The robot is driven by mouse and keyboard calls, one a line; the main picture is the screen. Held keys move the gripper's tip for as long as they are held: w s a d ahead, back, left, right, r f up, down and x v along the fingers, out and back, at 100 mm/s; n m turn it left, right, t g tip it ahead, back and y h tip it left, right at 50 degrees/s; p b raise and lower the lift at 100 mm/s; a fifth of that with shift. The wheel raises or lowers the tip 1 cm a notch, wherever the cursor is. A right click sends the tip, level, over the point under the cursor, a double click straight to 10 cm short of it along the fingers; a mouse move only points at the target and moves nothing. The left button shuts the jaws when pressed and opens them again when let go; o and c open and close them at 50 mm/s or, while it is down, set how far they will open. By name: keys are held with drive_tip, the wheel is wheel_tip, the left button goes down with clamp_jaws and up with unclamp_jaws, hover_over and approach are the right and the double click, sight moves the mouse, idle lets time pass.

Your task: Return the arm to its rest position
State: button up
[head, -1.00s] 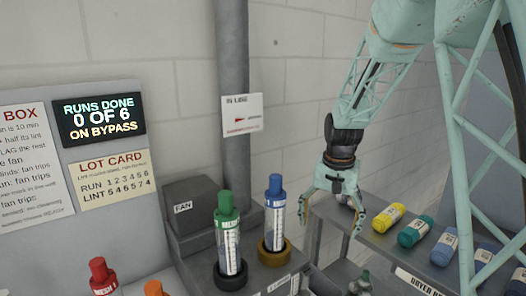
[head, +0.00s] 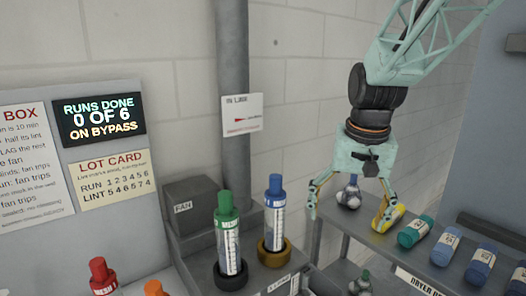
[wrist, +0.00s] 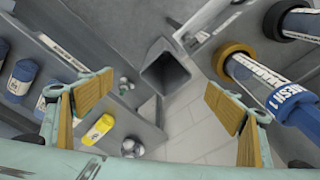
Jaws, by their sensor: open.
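My gripper (head: 348,218) hangs open and empty from my pale green arm at the right of the head view. Its fingers point down, in front of the shelf, and one overlaps the yellow roll (head: 398,215) in the picture; I cannot tell any contact. In the wrist view my gripper (wrist: 155,103) has its tan-padded fingers wide apart, with nothing between the pads. A blue-capped tube (head: 274,214) stands upright in a tan ring, left of my gripper. A green-capped tube (head: 228,242) stands in a dark ring beside it.
The shelf (head: 345,232) holds teal (head: 416,231) and blue (head: 446,247) rolls and a greyish rounded item (head: 350,194). A grey fan box (head: 190,207) and pipe (head: 232,100) stand left. A square dark opening (wrist: 165,72) shows in the wrist view. The display (head: 99,119) reads 0 of 6.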

drive_tip(key=s+r+n+t, duration=0.1)
drive_tip(key=s+r, duration=0.2)
drive_tip(key=s, duration=1.3)
drive_tip(key=s+r+n+t, duration=0.1)
drive_tip(key=s+r, duration=0.3)
drive_tip(key=s, duration=1.2)
drive_tip(key=shift+s+n, duration=0.15)
drive_tip(key=shift+n, duration=0.35)
drive_tip(key=shift+f, duration=0.1)
wheel_tip(320, 180, down, 5)
drive_tip(key=b, duration=0.5)
drive_tip(key=shift+d, duration=0.2)
idle(0.6)
